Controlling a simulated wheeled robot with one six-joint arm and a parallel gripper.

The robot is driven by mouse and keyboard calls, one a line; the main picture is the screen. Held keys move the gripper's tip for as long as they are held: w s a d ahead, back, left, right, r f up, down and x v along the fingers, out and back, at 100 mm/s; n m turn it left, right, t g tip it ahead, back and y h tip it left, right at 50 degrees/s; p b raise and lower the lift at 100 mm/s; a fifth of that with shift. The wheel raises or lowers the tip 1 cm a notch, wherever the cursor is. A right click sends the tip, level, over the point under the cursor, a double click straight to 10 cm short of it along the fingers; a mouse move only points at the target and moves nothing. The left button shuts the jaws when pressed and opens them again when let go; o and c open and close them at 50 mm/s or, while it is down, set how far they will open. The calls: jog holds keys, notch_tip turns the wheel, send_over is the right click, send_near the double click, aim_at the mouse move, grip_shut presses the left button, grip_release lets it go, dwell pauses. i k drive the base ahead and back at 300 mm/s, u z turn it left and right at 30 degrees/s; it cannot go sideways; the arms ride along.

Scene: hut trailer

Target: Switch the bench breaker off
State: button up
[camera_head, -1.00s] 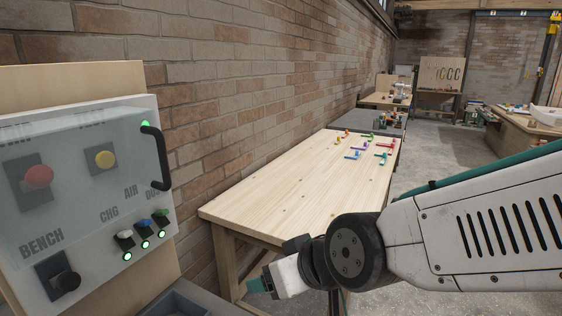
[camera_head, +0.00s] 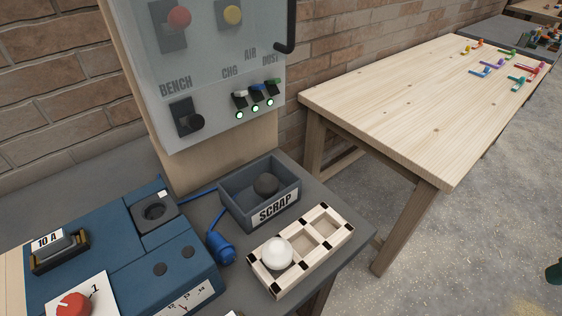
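The control panel (camera_head: 215,70) stands on a wooden backboard at the back of the bench. The bench breaker (camera_head: 189,119) is a black knob on a dark square plate, under the printed word BENCH, low on the panel's left. I cannot tell its on or off position from its look. A small teal piece at the right edge looks like the tip of my gripper (camera_head: 555,272). It is far right of the panel and touches nothing that I can see. The rest of my gripper is out of frame.
Three small switches (camera_head: 257,92) with lit green lamps sit right of the breaker. A clear cover with a black handle (camera_head: 286,28) spans the red and yellow buttons above. Below stand a SCRAP bin (camera_head: 287,206), a wooden tray (camera_head: 337,238) and a blue device (camera_head: 100,250).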

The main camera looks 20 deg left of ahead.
aim_at(194, 121)
jog(key=u, duration=0.5)
jog(key=k, duration=0.45)
jog(key=z, duration=0.05)
